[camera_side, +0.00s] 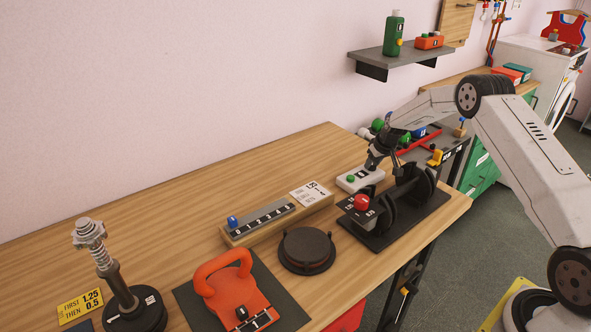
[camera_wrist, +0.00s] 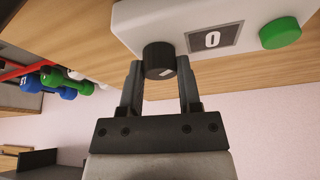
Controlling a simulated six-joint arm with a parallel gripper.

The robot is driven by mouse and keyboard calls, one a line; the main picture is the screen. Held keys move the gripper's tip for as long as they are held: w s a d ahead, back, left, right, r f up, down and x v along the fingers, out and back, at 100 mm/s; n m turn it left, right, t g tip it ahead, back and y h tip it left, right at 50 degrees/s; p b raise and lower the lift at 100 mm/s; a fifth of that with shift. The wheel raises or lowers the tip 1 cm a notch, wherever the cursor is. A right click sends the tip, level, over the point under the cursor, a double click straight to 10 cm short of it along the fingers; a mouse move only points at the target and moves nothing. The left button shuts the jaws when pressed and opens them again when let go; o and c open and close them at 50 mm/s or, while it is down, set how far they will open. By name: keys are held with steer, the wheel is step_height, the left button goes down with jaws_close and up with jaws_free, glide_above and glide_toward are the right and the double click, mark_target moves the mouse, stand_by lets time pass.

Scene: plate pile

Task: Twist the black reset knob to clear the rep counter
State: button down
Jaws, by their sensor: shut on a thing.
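The black reset knob (camera_wrist: 158,54), with a small white mark on its face, sticks out of the white counter box (camera_wrist: 215,14) in the wrist view. The two fingers of my gripper (camera_wrist: 160,68) stand on either side of the knob and are shut on it. The counter's dark display (camera_wrist: 213,39) beside the knob reads 0. A green button (camera_wrist: 280,33) is on the same face. In the side view my gripper (camera_side: 374,161) reaches down to the counter box (camera_side: 348,187) at the back right of the bench; the knob is hidden there.
A black stand with a red button (camera_side: 361,202) and dark round weights is close in front of the box. A numbered wooden rail (camera_side: 278,222), a black disc (camera_side: 307,249) and an orange kettlebell-shaped piece (camera_side: 227,290) lie leftward. Small dumbbells (camera_wrist: 66,82) are behind. A shelf (camera_side: 400,59) hangs above.

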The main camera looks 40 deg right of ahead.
mark_target(372, 176)
steer(key=shift+m+h, duration=0.3)
steer(key=shift+m, duration=0.3)
steer(key=shift+a+m+g+h, duration=0.1)
steer(key=shift+m+g+h, duration=0.25)
steer(key=shift+m, duration=0.8)
steer(key=shift+m+g+h, duration=0.15)
steer(key=shift+m+h, duration=0.3)
steer(key=shift+m, duration=1)
steer(key=shift+c, duration=1.4)
jaws_free()
steer(key=shift+r, duration=0.2)
steer(key=v, duration=0.7)
steer(key=shift+r, duration=0.25)
steer(key=shift+a, duration=0.2)
